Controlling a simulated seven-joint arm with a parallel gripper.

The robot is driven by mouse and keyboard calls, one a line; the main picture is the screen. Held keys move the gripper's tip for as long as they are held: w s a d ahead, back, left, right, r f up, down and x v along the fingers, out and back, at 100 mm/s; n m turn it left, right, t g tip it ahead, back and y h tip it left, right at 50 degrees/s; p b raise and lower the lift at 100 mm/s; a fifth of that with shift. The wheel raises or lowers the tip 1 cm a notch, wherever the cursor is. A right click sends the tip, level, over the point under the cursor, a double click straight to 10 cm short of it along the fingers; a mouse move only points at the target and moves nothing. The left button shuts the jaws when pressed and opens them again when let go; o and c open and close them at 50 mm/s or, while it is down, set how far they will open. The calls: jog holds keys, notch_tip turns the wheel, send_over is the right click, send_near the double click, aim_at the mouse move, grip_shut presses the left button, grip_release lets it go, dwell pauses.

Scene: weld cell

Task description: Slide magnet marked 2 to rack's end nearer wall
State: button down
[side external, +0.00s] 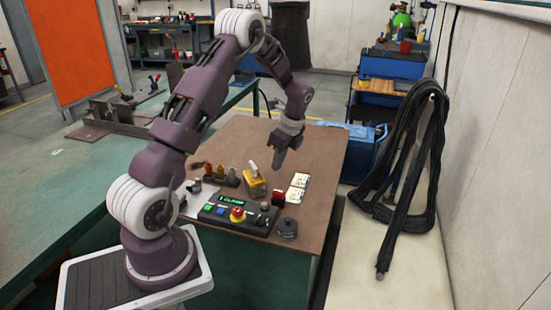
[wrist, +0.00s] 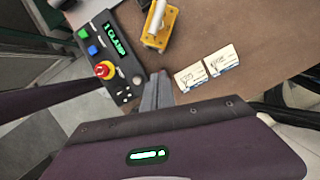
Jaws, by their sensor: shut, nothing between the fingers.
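My gripper (side external: 279,164) is shut and empty, pointing down above the brown tabletop, to the right of the yellow block. Its closed fingers also show in the wrist view (wrist: 157,92). A low dark rack (side external: 226,181) stands at the back left of the tabletop, with several small upright orange, red and brown pieces on it. No mark 2 can be read on any piece, so I cannot tell which one is the magnet marked 2. The rack is out of the wrist view.
A yellow block with a pale handle (side external: 254,184) stands near the control box (side external: 236,216), whose display reads "1 CLAMP" in the wrist view. Two cards (side external: 298,187), a red-topped piece (side external: 278,199) and a dark spool (side external: 287,228) lie right. The wall (side external: 500,130) is far right.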

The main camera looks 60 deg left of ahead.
aim_at(256, 169)
jog(key=x, duration=0.6)
jog(key=a, duration=0.1)
jog(key=s+a, duration=0.1)
jog(key=a, duration=0.1)
jog(key=shift+s, duration=0.35)
jog(key=shift+s+a, duration=0.15)
jog(key=shift+a, duration=0.15)
jog(key=shift+s+a, duration=0.3)
jog(key=shift+a, duration=0.3)
jog(key=shift+s+a, duration=0.35)
jog(key=shift+a, duration=0.3)
